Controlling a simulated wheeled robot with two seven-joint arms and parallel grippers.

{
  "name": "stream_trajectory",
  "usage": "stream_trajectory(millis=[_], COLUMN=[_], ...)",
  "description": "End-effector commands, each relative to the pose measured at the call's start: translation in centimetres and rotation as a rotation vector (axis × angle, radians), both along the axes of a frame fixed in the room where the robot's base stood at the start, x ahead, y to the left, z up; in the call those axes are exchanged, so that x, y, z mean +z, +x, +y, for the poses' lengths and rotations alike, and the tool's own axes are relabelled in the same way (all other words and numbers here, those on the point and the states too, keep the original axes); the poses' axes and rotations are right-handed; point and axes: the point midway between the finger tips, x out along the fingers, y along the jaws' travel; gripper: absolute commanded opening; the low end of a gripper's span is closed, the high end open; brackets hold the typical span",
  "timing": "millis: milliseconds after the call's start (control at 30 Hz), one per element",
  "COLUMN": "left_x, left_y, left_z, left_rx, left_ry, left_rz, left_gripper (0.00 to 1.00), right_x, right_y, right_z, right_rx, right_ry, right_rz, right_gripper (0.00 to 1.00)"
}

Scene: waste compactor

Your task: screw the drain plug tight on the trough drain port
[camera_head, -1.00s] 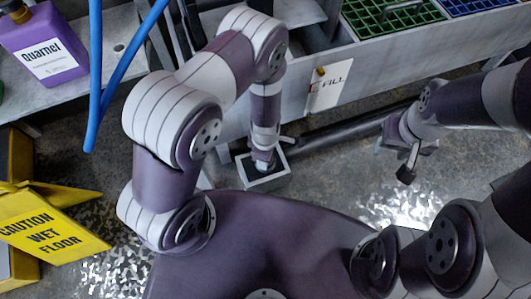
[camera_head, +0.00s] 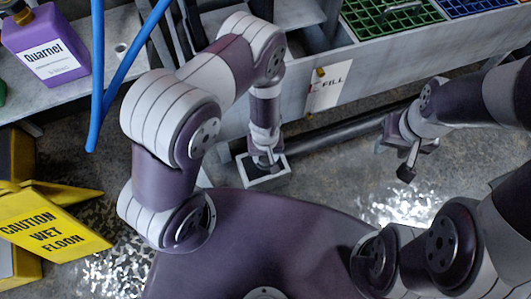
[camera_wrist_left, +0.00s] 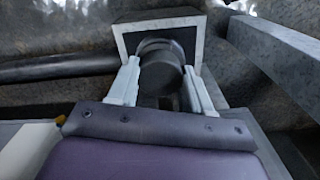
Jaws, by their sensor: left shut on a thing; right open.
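My left gripper (camera_head: 266,160) points down at a small light-rimmed square box (camera_head: 280,177) low by the trough (camera_head: 425,65). In the left wrist view my left gripper (camera_wrist_left: 163,78) is shut on a dark round drain plug (camera_wrist_left: 160,75), one pale finger on each side. The plug is in front of the box's dark inside; the box's pale rim (camera_wrist_left: 202,28) frames it. The drain port is hidden behind the plug, and I cannot tell how deep the plug sits. My right gripper (camera_head: 408,165) is open and empty over the floor at the right.
A dark pipe (camera_head: 335,133) runs along the trough's foot beside the box. A FILL tag (camera_head: 330,88) hangs on the trough wall. A blue hose (camera_head: 97,75), a purple Quarnet jug (camera_head: 45,45) and a yellow wet-floor sign (camera_head: 45,220) are at left. The floor at right is open.

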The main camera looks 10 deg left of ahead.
Motion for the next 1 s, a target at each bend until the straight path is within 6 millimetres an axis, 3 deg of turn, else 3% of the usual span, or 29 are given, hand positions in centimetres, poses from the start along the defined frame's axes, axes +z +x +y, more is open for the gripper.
stream_trajectory(millis=[100,267,300,400,867,967,1000], left_x=[-0.1,0.0,0.0,0.0,0.0,0.5,0.6], left_y=[0.0,-0.1,-0.1,-0.1,0.0,-0.1,0.0], left_z=[0.0,0.0,0.0,0.0,0.0,0.0,0.0], left_rx=[-0.160,-0.170,-0.169,-0.167,-0.162,-0.051,0.066], left_ry=[0.000,0.000,0.000,0.000,0.000,0.001,0.001], left_rz=[0.000,0.001,0.001,0.001,0.000,0.002,0.001], left_gripper=[0.18,0.18,0.53,0.79,0.75,0.75,0.75], right_x=[-0.3,-0.3,-0.3,-0.3,-0.2,1.1,1.5], right_y=[0.0,0.0,0.0,0.0,0.0,0.0,0.0], right_z=[0.0,0.0,0.0,0.0,0.0,0.0,0.0], right_rx=[0.000,0.000,0.000,0.000,0.000,0.000,0.000], right_ry=[0.000,0.000,0.000,0.000,0.000,0.000,0.000], right_rz=[0.000,0.000,0.000,0.000,0.000,0.000,0.000], right_gripper=[0.43,0.43,0.43,0.43,0.43,0.43,0.43])
